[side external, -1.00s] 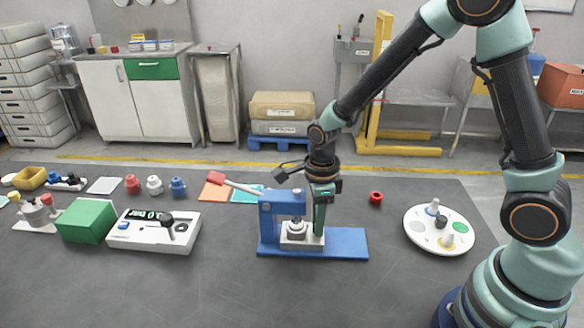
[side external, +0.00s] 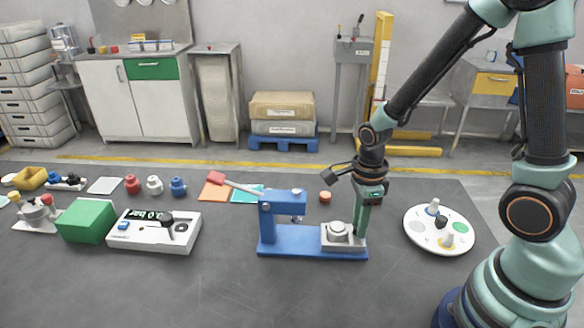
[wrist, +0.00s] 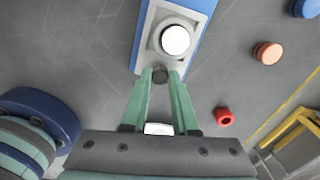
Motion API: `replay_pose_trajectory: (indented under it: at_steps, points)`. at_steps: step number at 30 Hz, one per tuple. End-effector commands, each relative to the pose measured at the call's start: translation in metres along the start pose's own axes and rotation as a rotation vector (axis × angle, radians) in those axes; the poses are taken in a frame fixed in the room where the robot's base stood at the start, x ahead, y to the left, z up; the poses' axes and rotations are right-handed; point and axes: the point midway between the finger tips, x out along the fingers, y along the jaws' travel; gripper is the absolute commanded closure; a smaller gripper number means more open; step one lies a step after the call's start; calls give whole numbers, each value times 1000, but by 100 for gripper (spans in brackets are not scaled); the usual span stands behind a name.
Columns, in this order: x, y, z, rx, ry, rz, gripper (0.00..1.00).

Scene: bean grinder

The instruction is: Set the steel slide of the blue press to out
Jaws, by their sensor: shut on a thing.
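The blue press (side external: 284,230) stands on the mat with its red-tipped lever (side external: 232,184) raised to the left. Its steel slide (side external: 343,239), carrying a round part (side external: 338,230) on top, sits at the right end of the blue base, clear of the press head. My gripper (side external: 360,234) is at the slide's right end, shut on its small dark knob. In the wrist view the green fingertips (wrist: 161,78) close around the knob (wrist: 160,72), with the slide (wrist: 150,52) just beyond; the round part has a white top.
A round white tray (side external: 411,240) with small pegs is to the right. The front mat is clear.

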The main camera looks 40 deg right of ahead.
Motion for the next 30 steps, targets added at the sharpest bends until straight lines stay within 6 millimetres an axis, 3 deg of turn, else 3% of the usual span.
replay_pose_trajectory:
  at_steps: [10, 11, 12, 13, 23, 30]
  points:
    - [0, 1, -5, 3, 0, 1, 100]
    - [0, 1, -5, 4, 1, 1, 65]
    - [0, 1, -5, 4, 1, 1, 50]
    - [0, 1, -5, 3, 1, 1, 43]
    - [-1, 1, -4, 1, -1, -1, 43]
    - [-20, 0, -3, 0, -3, -5, 43]
